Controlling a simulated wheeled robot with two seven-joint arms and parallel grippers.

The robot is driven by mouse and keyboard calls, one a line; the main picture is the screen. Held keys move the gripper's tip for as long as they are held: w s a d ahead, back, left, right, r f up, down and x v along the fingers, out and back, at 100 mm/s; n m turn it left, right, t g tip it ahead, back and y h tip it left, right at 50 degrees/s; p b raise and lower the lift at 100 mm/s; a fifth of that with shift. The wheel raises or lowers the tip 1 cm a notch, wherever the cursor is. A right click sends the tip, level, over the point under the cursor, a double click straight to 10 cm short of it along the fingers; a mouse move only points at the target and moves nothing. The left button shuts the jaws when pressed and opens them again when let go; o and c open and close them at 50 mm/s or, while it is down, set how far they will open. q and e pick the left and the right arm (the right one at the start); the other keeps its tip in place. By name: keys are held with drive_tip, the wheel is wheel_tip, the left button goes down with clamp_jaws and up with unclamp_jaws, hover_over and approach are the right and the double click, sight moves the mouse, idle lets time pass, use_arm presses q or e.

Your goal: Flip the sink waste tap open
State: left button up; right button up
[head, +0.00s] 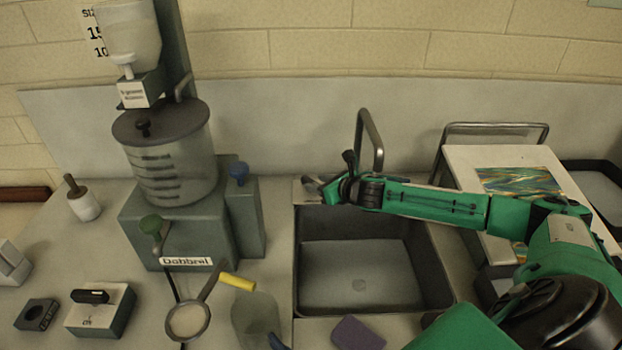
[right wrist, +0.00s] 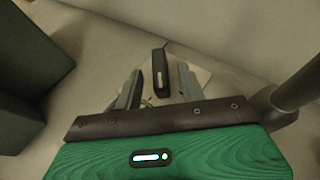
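The waste tap (right wrist: 160,68) shows in the right wrist view as a dark upright lever on a pale plate (right wrist: 190,75). My right gripper (right wrist: 158,88) is open, with one finger on each side of the lever. I see no clear contact between the fingers and the lever. In the head view my right gripper (head: 312,184) is over the back left corner of the sink (head: 360,275), and the lever cannot be told apart from it there. My left gripper is not in view.
A curved grey spout (head: 371,135) rises behind the sink, close to my right arm. A machine with a clear tank (head: 172,165) stands left. A rack with a marbled sheet (head: 518,181) is at right. A strainer (head: 188,321) and purple sponge (head: 357,333) lie in front.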

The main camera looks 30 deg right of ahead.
sight(313, 182)
drive_tip(key=shift+x, duration=1.95)
clamp_jaws()
